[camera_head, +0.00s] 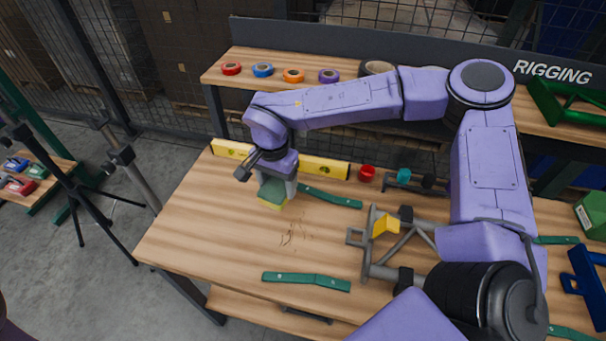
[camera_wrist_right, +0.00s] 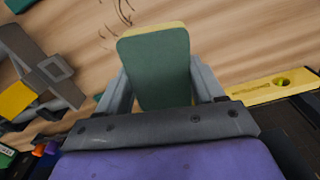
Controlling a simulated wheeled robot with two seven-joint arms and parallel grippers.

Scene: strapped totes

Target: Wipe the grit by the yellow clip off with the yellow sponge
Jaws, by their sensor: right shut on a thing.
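My right gripper (camera_head: 277,188) is shut on the yellow sponge (camera_head: 271,203), which has a green face. In the right wrist view the sponge (camera_wrist_right: 155,62) sits between the two fingers, its green side towards the camera. The grit (camera_head: 291,232) is a patch of thin dark curls on the wooden bench, below and right of the sponge in the head view. It also shows in the right wrist view (camera_wrist_right: 122,14), just beyond the sponge. The yellow clip (camera_head: 385,225) is on a grey metal frame (camera_head: 368,262) right of the grit. My left gripper is not in view.
A yellow spirit level (camera_head: 322,167) lies along the bench's back edge. Green straps (camera_head: 306,281) lie in front of and behind the grit. A red ring (camera_head: 367,172) stands at the back. Tape rolls (camera_head: 293,75) line the rear shelf. The bench's left part is clear.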

